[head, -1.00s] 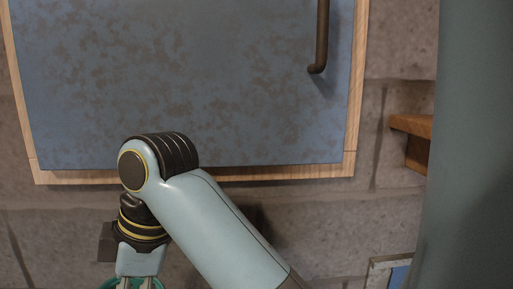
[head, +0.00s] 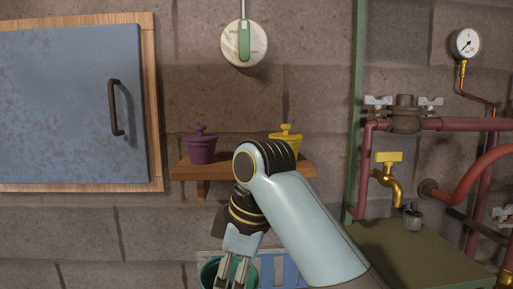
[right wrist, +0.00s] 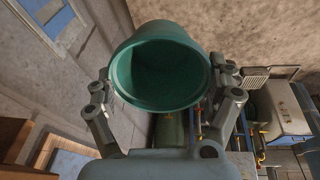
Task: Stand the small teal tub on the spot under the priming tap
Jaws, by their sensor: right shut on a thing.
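The teal tub (head: 208,272) is at the bottom edge of the head view, partly cut off. It fills the upper middle of the right wrist view (right wrist: 160,75), with its open mouth towards that camera and no contents visible. My right gripper (head: 230,284) is shut on the tub, with fingers on both sides of it in the wrist view. A brass tap (head: 393,186) with a yellow handle is at the right of the head view, above a green bench top (head: 400,250). The tub is left of the tap and apart from it. My left gripper is not in view.
A small grey knobbed piece (head: 413,217) is on the bench near the tap. Red pipes (head: 450,124) and a gauge (head: 466,43) are at right. A wooden shelf (head: 235,171) holds a purple pot (head: 201,149) and a yellow pot (head: 287,143). A blue cabinet (head: 70,105) hangs at left.

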